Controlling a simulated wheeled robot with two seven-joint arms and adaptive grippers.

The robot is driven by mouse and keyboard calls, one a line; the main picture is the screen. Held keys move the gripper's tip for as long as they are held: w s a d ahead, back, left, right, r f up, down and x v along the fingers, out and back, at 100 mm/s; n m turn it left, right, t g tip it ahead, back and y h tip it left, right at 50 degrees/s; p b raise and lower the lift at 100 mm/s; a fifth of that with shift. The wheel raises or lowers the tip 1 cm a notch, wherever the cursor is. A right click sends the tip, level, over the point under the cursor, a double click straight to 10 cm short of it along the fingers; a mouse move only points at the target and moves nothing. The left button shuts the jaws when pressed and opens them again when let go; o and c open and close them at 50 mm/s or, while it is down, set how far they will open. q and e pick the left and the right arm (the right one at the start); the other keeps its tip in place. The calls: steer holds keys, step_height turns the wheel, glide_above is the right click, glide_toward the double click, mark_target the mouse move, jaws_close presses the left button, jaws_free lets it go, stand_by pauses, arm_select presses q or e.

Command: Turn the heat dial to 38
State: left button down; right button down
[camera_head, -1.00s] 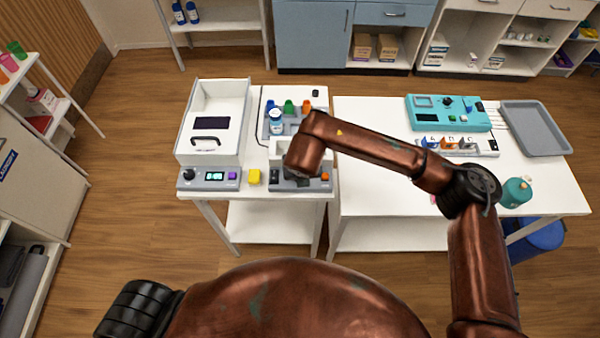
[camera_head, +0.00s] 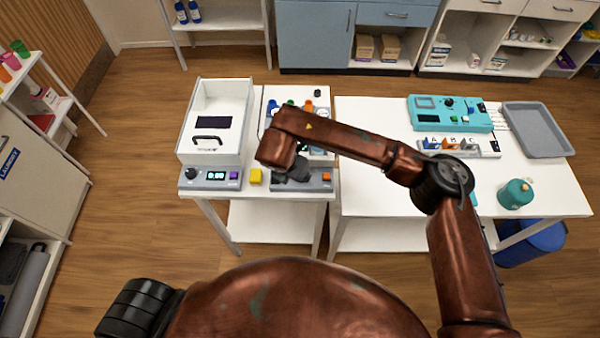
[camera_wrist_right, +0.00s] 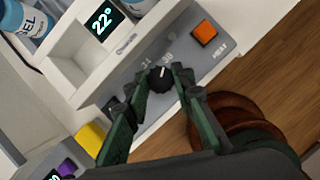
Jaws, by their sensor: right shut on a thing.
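The heat dial (camera_wrist_right: 158,82) is a black round knob with a white pointer line, on a grey panel lettered HEAT. The pointer is toward the printed 34 and 38 marks; I cannot tell exactly which it meets. My right gripper (camera_wrist_right: 160,77) has its two green fingers shut on the dial from either side. In the head view the right gripper (camera_head: 293,172) is over the grey heater panel (camera_head: 315,186), and the dial is hidden. A display (camera_wrist_right: 103,21) above the panel reads 22°. My left gripper is not in view.
An orange button (camera_wrist_right: 204,33) sits on the panel beside the dial. A yellow block (camera_head: 256,176) and a second device with a purple button (camera_head: 234,175) stand to the left. A white bin (camera_head: 217,110) is behind. The right table holds a teal device (camera_head: 450,112) and a grey tray (camera_head: 537,130).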

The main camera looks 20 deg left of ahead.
stand_by(0.4)
steer(key=c, duration=1.9)
jaws_free()
steer(key=shift+c, duration=0.2)
steer(key=v, duration=1.2)
